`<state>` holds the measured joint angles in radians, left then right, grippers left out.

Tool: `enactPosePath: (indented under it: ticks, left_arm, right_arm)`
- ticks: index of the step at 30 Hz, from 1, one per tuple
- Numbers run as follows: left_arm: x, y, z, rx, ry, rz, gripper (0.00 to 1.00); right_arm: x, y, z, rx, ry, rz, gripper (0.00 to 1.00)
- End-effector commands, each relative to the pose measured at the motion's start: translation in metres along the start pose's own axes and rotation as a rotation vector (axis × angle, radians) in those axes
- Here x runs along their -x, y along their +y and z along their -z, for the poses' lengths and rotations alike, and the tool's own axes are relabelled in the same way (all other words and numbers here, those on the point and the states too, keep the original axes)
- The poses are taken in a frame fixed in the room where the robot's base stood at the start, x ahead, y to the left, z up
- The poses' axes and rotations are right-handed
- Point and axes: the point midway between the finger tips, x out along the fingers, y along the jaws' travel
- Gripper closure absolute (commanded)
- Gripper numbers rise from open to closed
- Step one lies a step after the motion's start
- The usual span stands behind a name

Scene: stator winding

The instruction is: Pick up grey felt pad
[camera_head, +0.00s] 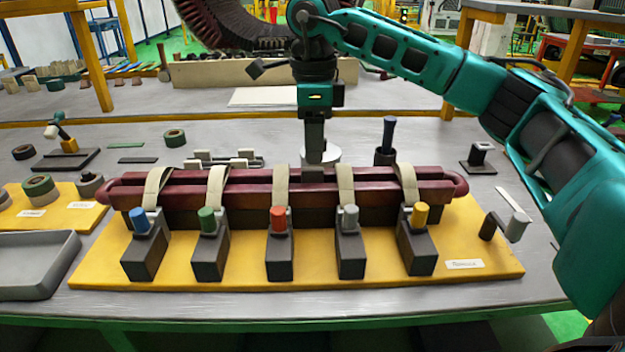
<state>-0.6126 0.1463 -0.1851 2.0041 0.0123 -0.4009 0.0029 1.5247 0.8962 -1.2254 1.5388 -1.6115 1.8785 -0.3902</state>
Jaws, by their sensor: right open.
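I cannot surely tell which thing is the grey felt pad. A small grey cylinder (350,217) sits on the fourth dark clamp block (351,255) in the row. A pale round piece (327,157) lies behind the coil, partly hidden by my right gripper. My right gripper (314,158) points straight down just behind the long dark-red coil (330,195), near its middle. It is open; its fingers overlap in this view, and I see nothing held. My left gripper is not in view.
The coil rests on a yellow board (190,272) with several clamp blocks and pale straps. A grey tray (38,262) is at left. A dark post (388,140) stands behind the coil, and a small crank (505,227) is at right.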

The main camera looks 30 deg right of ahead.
Motion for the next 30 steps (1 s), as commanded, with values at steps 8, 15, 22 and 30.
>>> enactPosePath:
  ticks: [8,15,22,30]
  left_arm:
    - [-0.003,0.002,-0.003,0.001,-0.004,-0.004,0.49]
    - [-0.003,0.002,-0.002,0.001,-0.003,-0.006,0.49]
    - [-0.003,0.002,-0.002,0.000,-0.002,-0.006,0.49]
    - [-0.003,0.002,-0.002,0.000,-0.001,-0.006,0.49]
  right_arm:
    - [-0.039,0.001,-0.001,-0.001,0.002,-0.001,0.55]
    - [-0.041,0.001,-0.001,-0.001,0.000,0.000,0.55]
    - [-0.041,0.001,-0.001,-0.001,0.000,0.000,0.74]
    - [-0.041,0.001,-0.001,-0.001,0.000,0.000,1.00]
